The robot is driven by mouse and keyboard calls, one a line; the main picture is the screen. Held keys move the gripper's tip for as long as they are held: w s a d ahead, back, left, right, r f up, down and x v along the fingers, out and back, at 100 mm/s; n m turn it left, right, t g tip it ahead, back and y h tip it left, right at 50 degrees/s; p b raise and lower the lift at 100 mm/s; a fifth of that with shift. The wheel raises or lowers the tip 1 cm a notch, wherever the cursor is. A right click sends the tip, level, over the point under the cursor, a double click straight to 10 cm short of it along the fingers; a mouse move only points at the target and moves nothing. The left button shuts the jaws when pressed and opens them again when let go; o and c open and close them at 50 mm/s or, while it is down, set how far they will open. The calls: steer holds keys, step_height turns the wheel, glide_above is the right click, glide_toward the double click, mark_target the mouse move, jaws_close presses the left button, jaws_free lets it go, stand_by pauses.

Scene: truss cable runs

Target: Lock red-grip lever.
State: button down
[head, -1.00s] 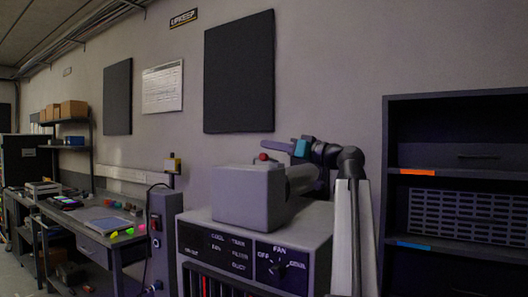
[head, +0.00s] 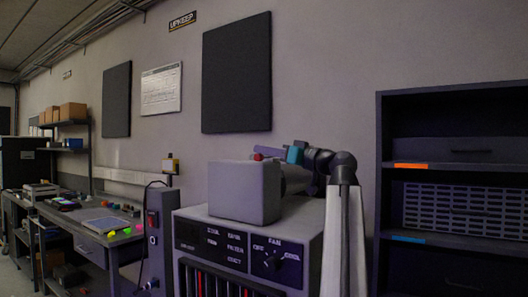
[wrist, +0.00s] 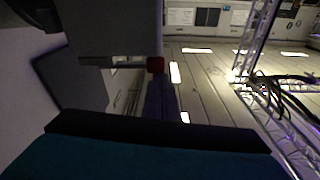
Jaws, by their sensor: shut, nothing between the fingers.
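A small red grip (wrist: 155,65) shows in the wrist view just past the tips of my gripper. In the head view the red grip (head: 258,156) peeks over the top of a grey box (head: 244,192); the rest of its lever is hidden. My gripper (wrist: 158,84) has its dark fingers shut and empty, pointing at the red grip. The tips look very close to it; I cannot tell whether they touch. In the head view the teal part of my gripper (head: 295,154) is right of the red grip, behind the box.
The grey box stands on a cabinet with a fan dial (head: 273,262). A dark shelf unit (head: 452,163) stands at the right. A workbench (head: 95,240) with small items is at the left. The wrist view shows truss (wrist: 250,45) with cables (wrist: 280,95) over an open floor.

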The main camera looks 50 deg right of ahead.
steer(key=shift+f, duration=0.25)
step_height(320, 180, up, 4)
steer(key=a+r+p, duration=0.1)
steer(key=p, duration=0.1)
steer(key=s+d+f+b, duration=0.1)
steer(key=s+d+f, duration=0.1)
steer(key=s, duration=0.7)
stand_by(0.4)
steer(key=shift+s, duration=0.1)
